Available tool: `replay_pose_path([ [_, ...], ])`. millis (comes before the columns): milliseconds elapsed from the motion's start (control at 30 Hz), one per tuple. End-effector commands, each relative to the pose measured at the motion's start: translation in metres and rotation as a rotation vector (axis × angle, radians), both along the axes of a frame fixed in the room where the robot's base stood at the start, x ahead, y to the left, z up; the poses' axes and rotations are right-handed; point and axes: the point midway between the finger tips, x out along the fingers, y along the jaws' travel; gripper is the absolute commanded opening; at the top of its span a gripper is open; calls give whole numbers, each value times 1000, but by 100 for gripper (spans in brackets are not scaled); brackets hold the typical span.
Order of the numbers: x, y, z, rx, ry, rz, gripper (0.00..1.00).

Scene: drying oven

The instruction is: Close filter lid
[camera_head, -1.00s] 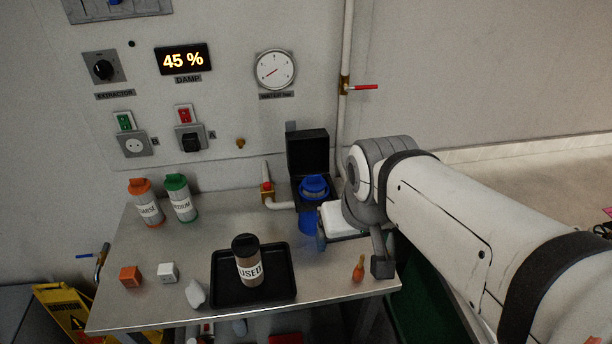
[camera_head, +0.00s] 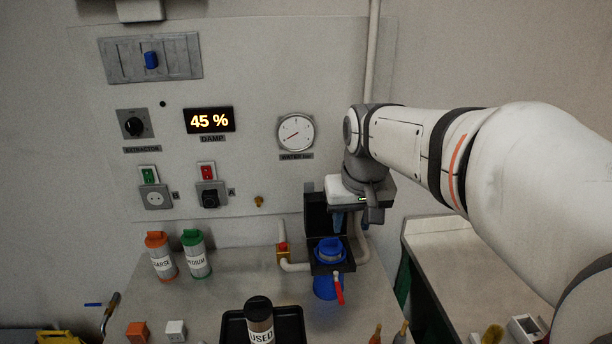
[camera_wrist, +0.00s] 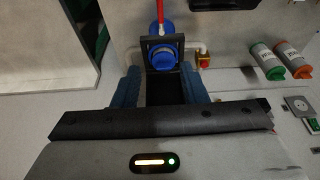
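The filter housing is a black square frame (camera_head: 345,268) with a round blue filter (camera_head: 329,249) in it. Its black lid (camera_head: 315,214) stands upright, open, at the back of the housing. My gripper (camera_head: 338,221) is above and behind the filter, pointing down at the lid, and partly hides it. In the wrist view the two blue fingers of my gripper (camera_wrist: 160,86) are spread apart, one on each side of the dark lid. The blue filter (camera_wrist: 162,58) shows beyond the fingertips. I cannot tell if the fingers touch the lid.
A red handle (camera_head: 338,288) sits in front of the blue body below the housing. A pipe with a brass valve (camera_head: 283,252) runs on the left. Orange (camera_head: 161,256) and green (camera_head: 196,254) capped canisters stand further left. A cup (camera_head: 259,321) stands on a black tray.

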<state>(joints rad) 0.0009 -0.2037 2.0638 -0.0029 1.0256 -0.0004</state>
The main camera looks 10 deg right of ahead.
Motion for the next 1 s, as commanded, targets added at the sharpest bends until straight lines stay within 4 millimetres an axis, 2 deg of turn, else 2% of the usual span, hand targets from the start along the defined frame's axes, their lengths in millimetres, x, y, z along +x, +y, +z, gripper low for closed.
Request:
replay_pose_path([
  [33,25,0,6,0,9,-1,35],
  [233,116,-1,20,1,39,-5,18],
  [433,200,-3,13,2,65,-8,2],
  [500,226,-4,6,2,74,-10,0],
  [600,254,-5,-4,3,84,-11,0],
  [700,273,-5,-11,3,91,-12,0],
  [800,283,-5,-16,3,93,-12,0],
  [1000,288,-6,-32,3,98,-12,0],
])
